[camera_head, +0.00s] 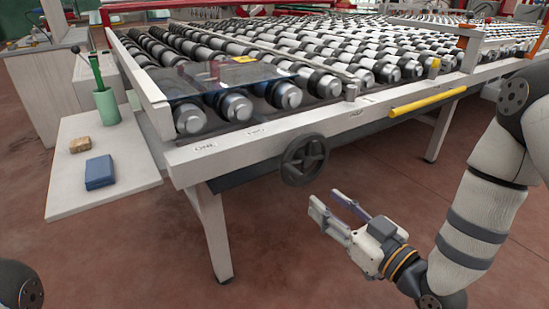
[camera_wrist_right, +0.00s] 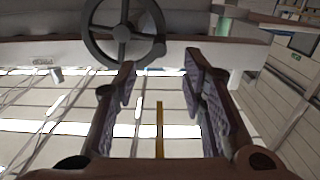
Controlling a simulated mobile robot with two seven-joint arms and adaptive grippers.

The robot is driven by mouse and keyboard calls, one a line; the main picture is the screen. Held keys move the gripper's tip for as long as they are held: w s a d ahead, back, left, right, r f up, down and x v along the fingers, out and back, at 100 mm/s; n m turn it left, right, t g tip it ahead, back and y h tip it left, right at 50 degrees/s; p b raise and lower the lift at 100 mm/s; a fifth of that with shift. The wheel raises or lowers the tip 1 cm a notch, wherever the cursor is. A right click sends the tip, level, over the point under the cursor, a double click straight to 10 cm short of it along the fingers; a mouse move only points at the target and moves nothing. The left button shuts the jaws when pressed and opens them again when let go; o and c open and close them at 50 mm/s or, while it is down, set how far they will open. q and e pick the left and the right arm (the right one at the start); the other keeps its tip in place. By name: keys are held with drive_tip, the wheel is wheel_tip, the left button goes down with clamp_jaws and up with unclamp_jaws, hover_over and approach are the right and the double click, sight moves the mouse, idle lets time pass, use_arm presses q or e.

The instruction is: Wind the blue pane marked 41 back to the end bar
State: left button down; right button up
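A see-through bluish pane (camera_head: 200,78) lies on the rollers at the left end of the conveyor, with a yellow tag (camera_head: 244,59) at its far side; I cannot read a number on it. A pale bar (camera_head: 140,85) runs across the conveyor's left end, close to the pane's left edge. A dark handwheel (camera_head: 305,160) is mounted on the front rail; it also shows in the right wrist view (camera_wrist_right: 124,32). My right gripper (camera_head: 327,199) is open and empty, below and in front of the wheel, apart from it. My left gripper is out of view.
A side shelf (camera_head: 125,170) at left holds a green cup (camera_head: 107,106) with tools, a tan block (camera_head: 80,145) and a blue block (camera_head: 100,172). A yellow bar (camera_head: 427,102) runs along the front rail right of the wheel. The floor before the conveyor is clear.

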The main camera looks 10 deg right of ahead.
sight(304, 182)
drive_tip(key=x, duration=1)
drive_tip(key=shift+w+r+b, duration=0.25)
drive_tip(key=shift+b, duration=0.15)
clamp_jaws()
